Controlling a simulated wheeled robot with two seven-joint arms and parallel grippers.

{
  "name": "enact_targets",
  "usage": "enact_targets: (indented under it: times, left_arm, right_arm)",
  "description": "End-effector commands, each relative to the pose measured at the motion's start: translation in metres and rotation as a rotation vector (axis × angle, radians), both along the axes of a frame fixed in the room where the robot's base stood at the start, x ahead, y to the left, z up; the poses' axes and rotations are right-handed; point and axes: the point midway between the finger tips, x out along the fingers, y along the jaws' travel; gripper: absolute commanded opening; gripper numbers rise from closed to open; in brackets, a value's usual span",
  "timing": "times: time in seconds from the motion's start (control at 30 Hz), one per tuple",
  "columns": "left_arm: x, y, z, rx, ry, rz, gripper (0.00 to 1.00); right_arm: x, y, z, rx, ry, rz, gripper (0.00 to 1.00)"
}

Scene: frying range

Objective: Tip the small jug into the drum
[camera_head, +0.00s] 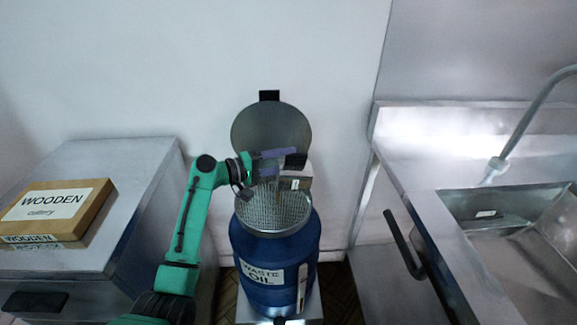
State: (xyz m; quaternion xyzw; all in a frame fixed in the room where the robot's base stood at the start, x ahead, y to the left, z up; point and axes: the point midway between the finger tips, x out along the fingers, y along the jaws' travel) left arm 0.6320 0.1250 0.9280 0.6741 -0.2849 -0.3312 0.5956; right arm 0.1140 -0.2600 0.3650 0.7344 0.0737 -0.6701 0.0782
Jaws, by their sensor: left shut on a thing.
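The drum (262,265) is blue with a white "WASTE OIL" label. It stands in the middle of the view with its round grey lid (262,125) raised behind it. A metal mesh (265,212) covers its open top. My left gripper (278,163) is over the drum's mouth, shut on the small jug (296,182), a small grey metallic vessel with a dark part at the fingers. The jug is held above the mesh and looks tilted. Its inside is hidden, and I cannot clearly tell whether anything runs out. My right gripper is out of view.
A steel cabinet (130,165) with a wooden cutlery box (55,208) stands left. On the right are a steel counter (415,165), a sink (545,240) with a tap (530,120), and a dark curved handle (402,240). The wall is close behind the drum.

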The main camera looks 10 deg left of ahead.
Motion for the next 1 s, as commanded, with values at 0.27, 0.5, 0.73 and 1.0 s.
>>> enact_targets:
  times: [0.27, 0.5, 0.73, 1.0]
  left_arm:
    - [-0.003, 0.009, -0.002, -0.083, -0.025, 0.001, 0.00]
    - [-0.005, 0.017, -0.001, -0.152, -0.045, 0.000, 0.00]
    - [-0.007, 0.024, 0.000, -0.216, -0.062, 0.000, 0.00]
    - [-0.009, 0.031, -0.001, -0.282, -0.082, -0.001, 0.00]
  right_arm:
    - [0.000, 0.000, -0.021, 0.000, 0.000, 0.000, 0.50]
    - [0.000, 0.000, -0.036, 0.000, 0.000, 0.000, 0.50]
    - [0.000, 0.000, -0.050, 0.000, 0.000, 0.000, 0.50]
    - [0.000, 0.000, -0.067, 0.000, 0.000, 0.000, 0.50]
